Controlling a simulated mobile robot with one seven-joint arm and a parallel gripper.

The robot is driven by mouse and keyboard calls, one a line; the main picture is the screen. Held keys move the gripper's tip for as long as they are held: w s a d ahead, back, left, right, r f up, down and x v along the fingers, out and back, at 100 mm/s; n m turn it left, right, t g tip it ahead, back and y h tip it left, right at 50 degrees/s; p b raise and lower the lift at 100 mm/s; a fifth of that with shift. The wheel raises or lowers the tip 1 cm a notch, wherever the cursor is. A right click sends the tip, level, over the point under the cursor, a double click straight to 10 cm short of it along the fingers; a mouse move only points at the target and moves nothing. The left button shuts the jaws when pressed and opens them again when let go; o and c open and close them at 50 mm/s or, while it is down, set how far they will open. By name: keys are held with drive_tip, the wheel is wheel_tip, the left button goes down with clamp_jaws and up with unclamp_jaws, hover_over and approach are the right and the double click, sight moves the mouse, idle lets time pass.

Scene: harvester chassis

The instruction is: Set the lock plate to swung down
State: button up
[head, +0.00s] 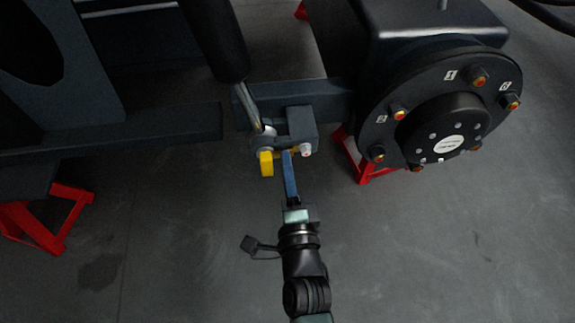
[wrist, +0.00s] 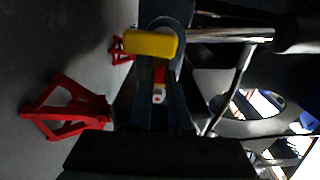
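The lock plate (head: 266,163) is a small yellow piece hanging at the end of the dark bracket below the cylinder rod. In the wrist view the yellow lock plate (wrist: 150,43) lies crosswise near the fingertips, with a red-orange part (wrist: 159,75) just below it. My gripper (head: 289,156) reaches up to the bracket, its blue fingers just right of the yellow plate. In the wrist view my gripper (wrist: 159,80) shows its two fingers apart, with the red-orange part in the gap between them. I cannot tell whether the fingers touch anything.
The dark bracket (head: 300,122) carries a pin with a pale end (head: 306,150) close by the fingers. A wheel hub (head: 440,115) stands to the right, on a red stand (head: 365,172). Another red stand (head: 55,220) is at left. The floor in front is clear.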

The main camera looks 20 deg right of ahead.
clamp_jaws()
drive_tip(key=shift+f+n, duration=0.1)
drive_tip(key=shift+n, duration=0.2)
drive_tip(key=shift+s+d+f+n+p, duration=0.2)
drive_tip(key=shift+d+f+n+p, duration=0.3)
drive_tip(key=shift+n, duration=2.15)
drive_tip(key=shift+s+d+f+n+p, duration=0.15)
drive_tip(key=shift+d+f+n+p, duration=0.4)
drive_tip(key=shift+n, duration=2.05)
drive_tip(key=shift+s+d+f+n+p, duration=0.2)
drive_tip(key=shift+d+f+n, duration=0.55)
drive_tip(key=shift+n, duration=1.9)
drive_tip(key=o, duration=0.7)
unclamp_jaws()
drive_tip(key=shift+c, duration=0.2)
